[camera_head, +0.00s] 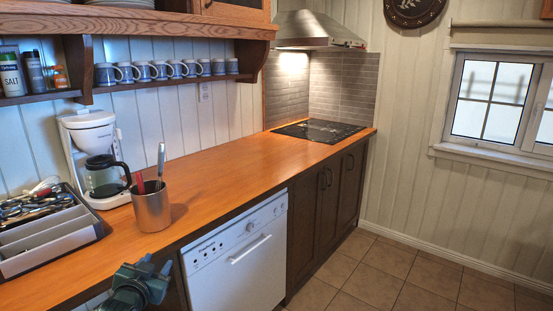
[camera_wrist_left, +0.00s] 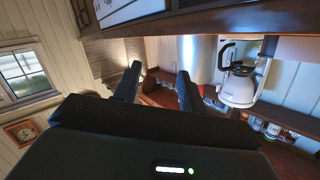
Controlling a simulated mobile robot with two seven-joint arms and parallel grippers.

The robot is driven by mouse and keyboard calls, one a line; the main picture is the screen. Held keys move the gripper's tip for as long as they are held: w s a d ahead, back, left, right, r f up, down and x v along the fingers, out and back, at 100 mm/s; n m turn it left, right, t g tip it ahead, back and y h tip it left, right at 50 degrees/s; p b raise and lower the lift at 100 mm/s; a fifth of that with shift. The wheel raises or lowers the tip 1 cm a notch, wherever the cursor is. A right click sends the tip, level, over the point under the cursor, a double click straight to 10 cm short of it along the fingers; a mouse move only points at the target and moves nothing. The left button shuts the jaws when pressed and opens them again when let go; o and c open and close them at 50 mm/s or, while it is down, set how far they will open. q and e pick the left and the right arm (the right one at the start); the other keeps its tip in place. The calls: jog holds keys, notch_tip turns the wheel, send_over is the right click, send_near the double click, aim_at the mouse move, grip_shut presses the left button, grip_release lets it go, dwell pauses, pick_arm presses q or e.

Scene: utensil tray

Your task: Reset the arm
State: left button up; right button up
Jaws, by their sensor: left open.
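My left gripper (camera_head: 146,268) is at the bottom of the head view, in front of the counter's front edge and left of the dishwasher. In the left wrist view, its two dark fingers (camera_wrist_left: 158,74) stand apart with nothing visible between them. The metal utensil cup (camera_head: 151,209) stands upright on the counter beyond the gripper, holding a red-handled utensil (camera_head: 140,182) and a light-handled one (camera_head: 161,160). The cup also shows in the left wrist view (camera_wrist_left: 197,55). The grey utensil tray (camera_head: 48,238) lies at the left, with utensils in its back part. My right gripper is out of view.
A white coffee maker (camera_head: 88,136) with a glass pot (camera_head: 105,177) stands behind the cup. The wooden counter (camera_head: 235,165) is clear from the cup to the cooktop (camera_head: 318,130). A white dishwasher (camera_head: 237,258) sits below. Several mugs line the shelf above.

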pick_arm(q)
jog(key=s+d+f+g+h, duration=0.2)
jog(key=s+d+f, duration=0.6)
jog(key=s+f, duration=0.45)
jog(key=s+d+f+g, duration=0.1)
jog(key=s+d, duration=0.3)
jog(key=s, duration=0.6)
jog(key=s+d+f+g+h, duration=0.1)
jog(key=s+d+f+g, duration=0.1)
jog(key=s, duration=0.8)
jog(key=shift+s+d+f+h, duration=0.15)
jog(key=shift+s+d+h, duration=0.2)
jog(key=shift+d, duration=0.5)
